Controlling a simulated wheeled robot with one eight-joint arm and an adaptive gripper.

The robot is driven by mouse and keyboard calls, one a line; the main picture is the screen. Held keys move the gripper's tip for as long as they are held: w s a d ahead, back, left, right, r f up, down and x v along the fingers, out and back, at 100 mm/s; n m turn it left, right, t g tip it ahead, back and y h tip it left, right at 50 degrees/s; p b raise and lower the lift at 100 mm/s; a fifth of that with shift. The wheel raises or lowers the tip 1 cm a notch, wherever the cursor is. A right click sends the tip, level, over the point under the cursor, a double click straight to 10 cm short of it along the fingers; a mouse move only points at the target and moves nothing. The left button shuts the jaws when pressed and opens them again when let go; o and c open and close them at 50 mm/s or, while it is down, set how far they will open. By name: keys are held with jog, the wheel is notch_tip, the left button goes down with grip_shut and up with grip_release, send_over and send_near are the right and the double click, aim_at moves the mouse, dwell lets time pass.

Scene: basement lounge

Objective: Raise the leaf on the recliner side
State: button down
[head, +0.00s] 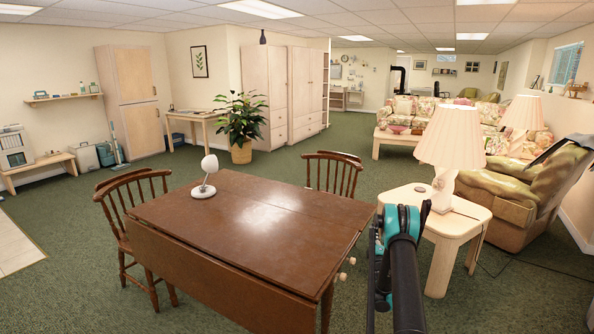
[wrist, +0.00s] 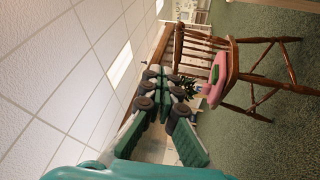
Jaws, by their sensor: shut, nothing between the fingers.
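The dark brown drop-leaf table (head: 245,225) stands at the centre of the head view. A long leaf (head: 205,280) hangs down along its near side. A seam near the far edge of the top marks another section, which lies level. Two pale knobs (head: 346,268) stick out under the table's right end. The recliner (head: 535,195) is olive-green and stands to the right, beyond the side table. My gripper (wrist: 167,82) is shut and empty in the wrist view. In the head view my arm rises at the table's right; the fingertips are not clear there.
A pale side table (head: 448,215) with a lamp (head: 452,165) stands close right of my arm. Wooden chairs (head: 130,205) (head: 333,172) stand at the left and far sides. A white round-headed object (head: 205,180) stands on the tabletop. Green carpet is clear at the lower left.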

notch_tip(320, 180, up, 11)
jog(key=s+a+m+g, duration=0.2)
jog(key=m+g, duration=0.2)
jog(key=m, duration=0.1)
jog(key=s+a+r+m+g, duration=0.45)
jog(key=s+r, duration=0.25)
jog(key=s, duration=0.5)
jog(key=s+a+f+m+g+y, duration=0.1)
jog(key=s+a, duration=0.3)
jog(key=s, duration=1)
jog(key=s+a+f+m+g+y, duration=0.1)
jog(key=s+a+g, duration=0.3)
jog(key=s, duration=1.1)
jog(key=s+a+f+m+g, duration=0.2)
jog(key=s+a+m+g, duration=0.1)
jog(key=s, duration=1.1)
jog(key=shift+s+a+f+y, duration=0.2)
jog(key=shift+s+a+y, duration=0.1)
jog(key=shift+a+y, duration=0.1)
